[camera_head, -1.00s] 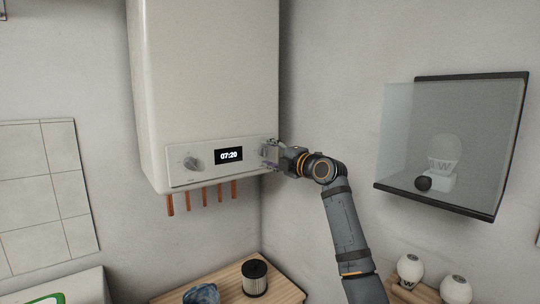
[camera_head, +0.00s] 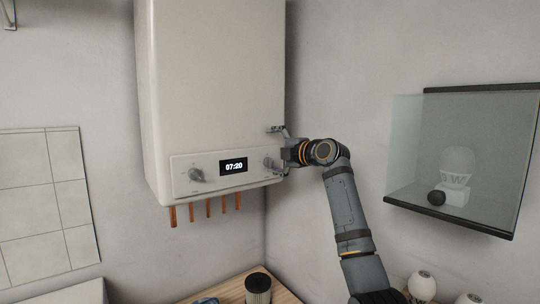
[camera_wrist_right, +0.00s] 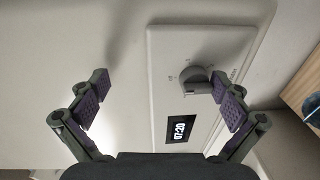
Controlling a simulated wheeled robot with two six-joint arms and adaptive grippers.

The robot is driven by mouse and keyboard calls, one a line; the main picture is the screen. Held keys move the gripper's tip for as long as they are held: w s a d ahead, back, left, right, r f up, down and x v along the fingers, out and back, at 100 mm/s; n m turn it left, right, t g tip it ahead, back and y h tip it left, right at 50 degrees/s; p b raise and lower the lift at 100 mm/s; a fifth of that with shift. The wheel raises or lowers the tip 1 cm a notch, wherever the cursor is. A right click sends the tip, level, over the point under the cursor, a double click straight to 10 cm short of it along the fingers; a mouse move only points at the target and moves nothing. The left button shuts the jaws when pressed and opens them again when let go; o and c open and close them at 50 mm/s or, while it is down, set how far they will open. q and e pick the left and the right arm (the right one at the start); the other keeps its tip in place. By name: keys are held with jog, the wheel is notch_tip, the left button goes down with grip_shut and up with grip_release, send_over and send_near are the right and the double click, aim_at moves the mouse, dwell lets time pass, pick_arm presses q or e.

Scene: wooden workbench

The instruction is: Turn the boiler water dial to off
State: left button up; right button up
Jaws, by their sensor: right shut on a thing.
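The white boiler (camera_head: 212,80) hangs on the wall, with a control panel low on its front. The panel has a left dial (camera_head: 196,175), a display reading 07:20 (camera_head: 233,166) and a smaller right dial (camera_head: 267,163). My right gripper (camera_head: 279,150) is at the right dial with its fingers spread above and below it. In the right wrist view, the right dial (camera_wrist_right: 196,78) lies between the spread fingers, close to the right-hand one; contact is unclear. The left-hand finger is clearly apart from it. My left gripper is out of view.
Copper pipes (camera_head: 208,209) hang under the boiler. A glass-fronted wall box (camera_head: 409,150) is at the right. A dark ribbed cylinder (camera_head: 258,291) stands on the wooden bench (camera_head: 285,294) below.

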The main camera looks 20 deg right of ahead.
jog(key=shift+s+d+r, duration=0.15)
jog(key=shift+s+r, duration=0.1)
jog(key=shift+r, duration=0.4)
jog(key=shift+c, duration=0.5)
jog(key=shift+s+d+b, duration=0.1)
jog(key=shift+s+b, duration=0.2)
jog(key=shift+c, duration=0.7)
jog(key=shift+s+d+f+b, duration=0.15)
jog(key=shift+s+f+b, duration=0.15)
jog(key=shift+b, duration=0.3)
jog(key=shift+c, duration=1.3)
jog(key=shift+s+f, duration=0.15)
jog(key=shift+s+d+b, duration=0.4)
jog(key=shift+s+b, duration=0.2)
jog(key=shift+b, duration=0.1)
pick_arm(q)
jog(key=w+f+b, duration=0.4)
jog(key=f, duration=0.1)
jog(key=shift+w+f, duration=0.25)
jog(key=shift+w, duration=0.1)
pick_arm(e)
jog(key=s+d, duration=0.1)
jog(key=s, duration=0.6)
jog(key=shift+s, duration=0.2)
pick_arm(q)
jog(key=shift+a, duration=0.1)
